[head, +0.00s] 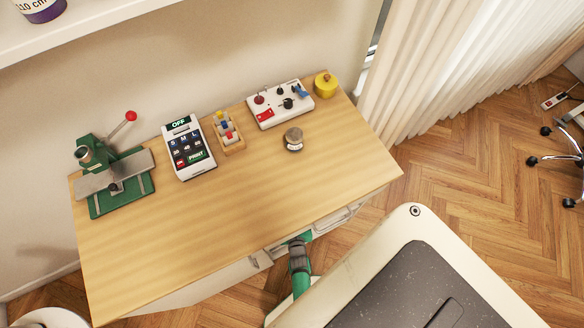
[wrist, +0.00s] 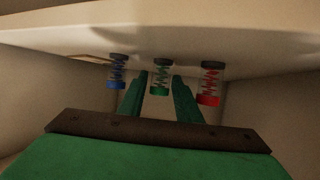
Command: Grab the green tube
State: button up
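The green tube (wrist: 161,77) is in the middle of a row of three small tubes in the wrist view. It has a dark top and a green spiral on a clear body. My gripper (wrist: 160,78) is open, with one green finger on each side of the green tube and its tips close to it. I cannot tell whether either finger touches it. In the head view, my arm's end (head: 298,255) reaches to the front edge of the table; the fingertips and the tubes are hidden there.
A blue tube (wrist: 117,72) is left of the fingers and a red tube (wrist: 210,84) right of them, both close. A pale surface (wrist: 240,55) lies just above the tubes. The wooden table (head: 230,215) holds a green press (head: 115,180), a keypad device (head: 188,146) and a control box (head: 280,103).

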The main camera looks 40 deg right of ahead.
jog(key=shift+w, duration=0.1)
grip_shut()
jog(key=shift+r, duration=0.15)
